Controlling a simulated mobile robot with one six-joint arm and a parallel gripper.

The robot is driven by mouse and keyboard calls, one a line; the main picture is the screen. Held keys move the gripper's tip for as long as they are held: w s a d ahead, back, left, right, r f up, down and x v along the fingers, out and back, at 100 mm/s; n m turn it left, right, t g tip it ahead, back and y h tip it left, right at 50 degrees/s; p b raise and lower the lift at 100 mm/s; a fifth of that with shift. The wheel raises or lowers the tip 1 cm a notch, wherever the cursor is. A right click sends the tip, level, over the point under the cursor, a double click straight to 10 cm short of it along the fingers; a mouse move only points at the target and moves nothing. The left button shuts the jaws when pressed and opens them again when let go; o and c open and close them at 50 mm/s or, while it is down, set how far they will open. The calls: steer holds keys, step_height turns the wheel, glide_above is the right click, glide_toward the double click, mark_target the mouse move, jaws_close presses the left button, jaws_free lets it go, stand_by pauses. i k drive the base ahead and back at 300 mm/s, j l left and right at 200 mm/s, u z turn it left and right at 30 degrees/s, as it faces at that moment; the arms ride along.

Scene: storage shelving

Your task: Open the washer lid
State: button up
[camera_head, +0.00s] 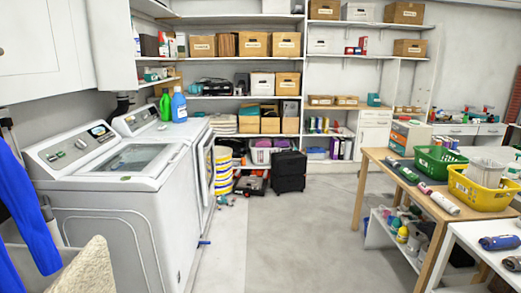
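A white top-loading washer (110,212) stands at the left. Its control panel (80,148) with knobs and a small screen is along the back. The washer lid (135,158), with a dark glass window, lies flat and shut on top. My gripper is not in view.
A second white machine (150,120) stands beyond the washer, with green (165,105) and blue (179,107) bottles on top. White cabinets (45,45) hang above. Blue cloth (28,215) and beige cloth (90,268) are at the lower left. The floor (285,235) is clear up to the wooden table (408,185).

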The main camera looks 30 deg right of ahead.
mark_target(154, 168)
steer(key=z, duration=0.1)
steer(key=i+l, duration=0.15)
steer(key=i, duration=0.6)
steer(key=i+l, duration=0.2)
steer(key=i, duration=0.55)
steer(key=i+l+z, duration=0.1)
steer(key=i, duration=0.65)
steer(key=i+l, duration=0.2)
steer(key=i, duration=0.55)
